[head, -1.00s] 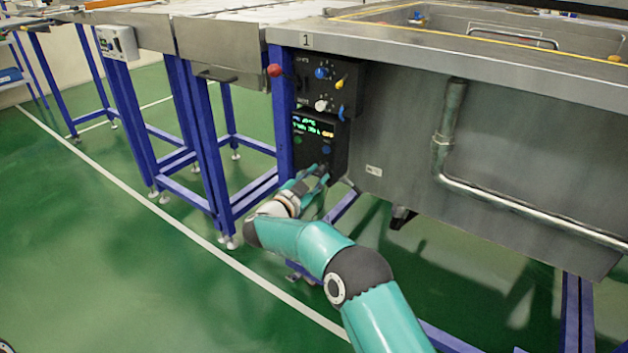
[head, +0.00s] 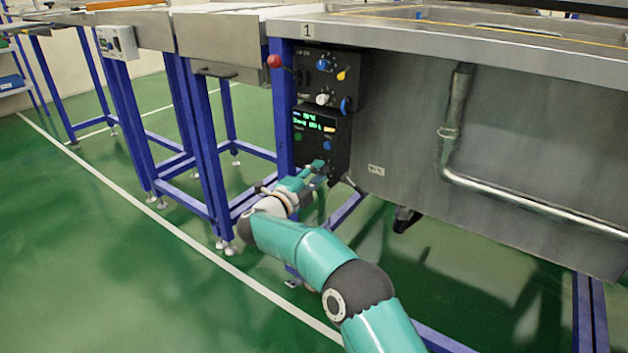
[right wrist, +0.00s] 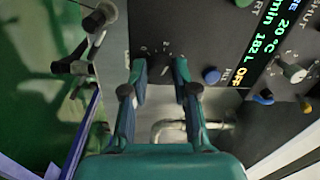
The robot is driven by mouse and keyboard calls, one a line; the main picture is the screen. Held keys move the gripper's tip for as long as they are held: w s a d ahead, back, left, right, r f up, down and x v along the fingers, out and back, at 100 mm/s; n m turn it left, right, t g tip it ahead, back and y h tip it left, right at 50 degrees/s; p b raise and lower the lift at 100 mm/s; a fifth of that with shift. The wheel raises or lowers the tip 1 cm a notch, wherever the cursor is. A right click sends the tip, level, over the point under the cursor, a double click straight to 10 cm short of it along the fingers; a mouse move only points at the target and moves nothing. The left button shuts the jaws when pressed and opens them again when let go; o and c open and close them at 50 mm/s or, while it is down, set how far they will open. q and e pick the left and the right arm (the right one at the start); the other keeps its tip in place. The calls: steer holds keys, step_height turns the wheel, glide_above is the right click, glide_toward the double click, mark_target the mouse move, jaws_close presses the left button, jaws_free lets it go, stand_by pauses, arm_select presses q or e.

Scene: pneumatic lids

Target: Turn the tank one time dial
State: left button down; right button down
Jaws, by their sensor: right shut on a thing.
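The tank one control panel (head: 308,160) is a black box under the tank marked 1, with a green-lit display (head: 312,122). My right gripper (head: 320,172) is at the panel's lower end in the head view. In the right wrist view the right gripper's (right wrist: 161,68) two fingertips are against the dark panel face (right wrist: 205,35), on either side of the small dark dial (right wrist: 161,66). The gripper is shut on this dial, which is mostly hidden between the fingers. White scale marks show just beyond the fingertips. My left gripper is not in view.
An upper panel (head: 330,68) carries blue, yellow and white knobs. A red ball-ended lever (head: 274,62) is at its left. A blue frame leg (head: 283,110) stands close beside the panels. A metal pipe (head: 540,208) runs along the tank at the right.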

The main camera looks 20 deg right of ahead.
steer(key=shift+s+d+f+m, duration=0.1)
steer(key=shift+d+m, duration=0.05)
steer(key=shift+m, duration=0.45)
steer(key=shift+d+f+m, duration=0.1)
steer(key=shift+m, duration=0.5)
steer(key=c, duration=0.9)
jaws_free()
steer(key=shift+a+r, duration=0.1)
steer(key=shift+a, duration=0.15)
steer(key=shift+s+a, duration=0.15)
steer(key=shift+a, duration=0.1)
steer(key=v, duration=1.1)
